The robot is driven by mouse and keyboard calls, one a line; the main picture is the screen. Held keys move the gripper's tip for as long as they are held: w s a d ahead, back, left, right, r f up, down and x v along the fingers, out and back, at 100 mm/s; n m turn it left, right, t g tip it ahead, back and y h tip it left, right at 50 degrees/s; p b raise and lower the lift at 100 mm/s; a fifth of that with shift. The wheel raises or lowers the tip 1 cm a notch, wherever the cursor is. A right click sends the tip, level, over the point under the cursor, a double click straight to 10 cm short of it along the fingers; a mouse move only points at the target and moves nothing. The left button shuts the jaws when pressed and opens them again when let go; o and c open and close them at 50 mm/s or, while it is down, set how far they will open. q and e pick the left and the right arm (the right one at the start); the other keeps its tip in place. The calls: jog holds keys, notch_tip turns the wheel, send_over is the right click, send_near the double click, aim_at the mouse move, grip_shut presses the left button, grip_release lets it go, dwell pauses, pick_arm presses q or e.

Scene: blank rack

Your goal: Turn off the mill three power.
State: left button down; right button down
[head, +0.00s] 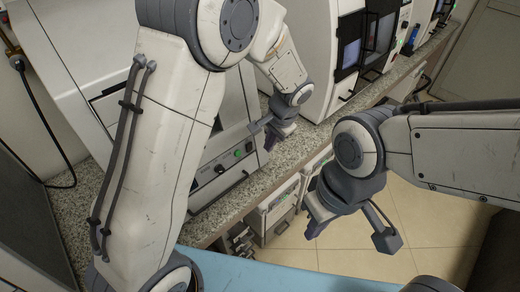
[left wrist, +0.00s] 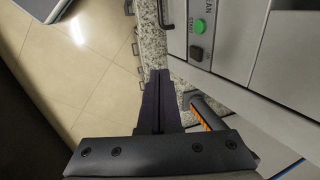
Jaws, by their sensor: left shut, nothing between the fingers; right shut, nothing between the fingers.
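Several white mill machines stand in a row on a speckled counter; no label saying mill three can be read. The nearest machine's control panel (head: 222,168) has a dark knob and a lit green button (head: 237,153). My left gripper (head: 271,142) is shut and empty, just right of this panel and apart from its buttons. In the left wrist view its closed fingers (left wrist: 157,98) point at the counter edge, below a panel with a green button (left wrist: 200,26) and a dark square switch (left wrist: 196,53). My right gripper (head: 314,222) is shut and empty over the floor.
Machines with dark windows (head: 350,42) stand farther back along the granite counter (head: 292,151). White drawer units (head: 277,205) are below it. A light blue surface (head: 225,272) is at the front. The tiled floor (head: 430,225) is open at right. A black cable hangs at left.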

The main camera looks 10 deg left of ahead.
pick_arm(q)
jog(key=d+r, duration=0.1)
jog(key=s+r, duration=0.1)
jog(key=r, duration=0.1)
jog(key=shift+s+d+r, duration=0.1)
jog(key=shift+d, duration=0.3)
jog(key=s+r+g+h, duration=0.1)
jog(key=s+r, duration=0.1)
jog(key=s, duration=1)
jog(key=s+r+h, duration=0.2)
jog(key=s+r, duration=0.1)
jog(key=s, duration=1)
jog(key=shift+s+d+g, duration=0.3)
jog(key=shift+d+g, duration=0.1)
jog(key=shift+d, duration=0.05)
jog(key=shift+r, duration=0.1)
